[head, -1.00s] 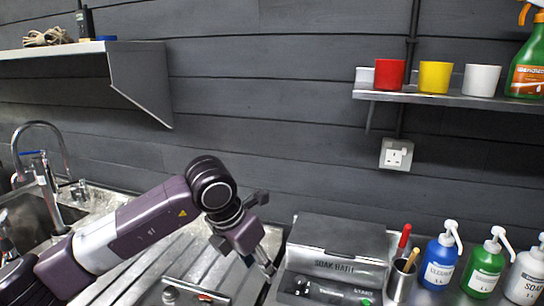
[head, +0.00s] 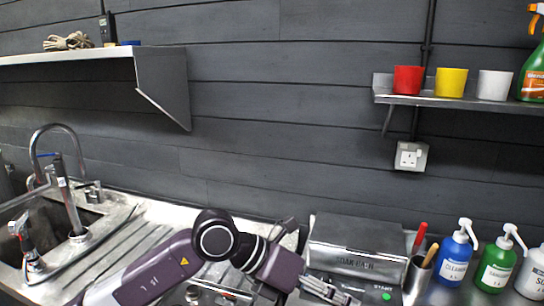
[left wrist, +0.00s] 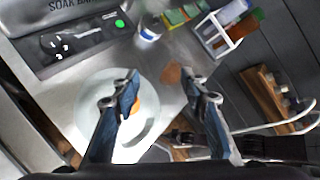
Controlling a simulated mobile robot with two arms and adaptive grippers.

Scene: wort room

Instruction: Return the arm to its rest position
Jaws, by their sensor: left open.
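My left arm comes in from the lower left in the head view, and my left gripper (head: 330,291) is at the bottom, in front of the soak bath (head: 356,262). In the left wrist view my left gripper (left wrist: 163,85) shows two fingers spread well apart with nothing between them. Below them lie a white round dish (left wrist: 90,100) with an orange spot and a small brown patch (left wrist: 172,75). The soak bath's panel with a green button (left wrist: 119,23) is at the upper left there. My right gripper is not in view.
A sink with a tap (head: 70,190) is at the left. Blue (head: 455,256) and green (head: 496,266) pump bottles and a metal cup (head: 416,280) stand right of the soak bath. A shelf (head: 450,101) holds red, yellow and white cups. A white rack (left wrist: 216,35) shows in the wrist view.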

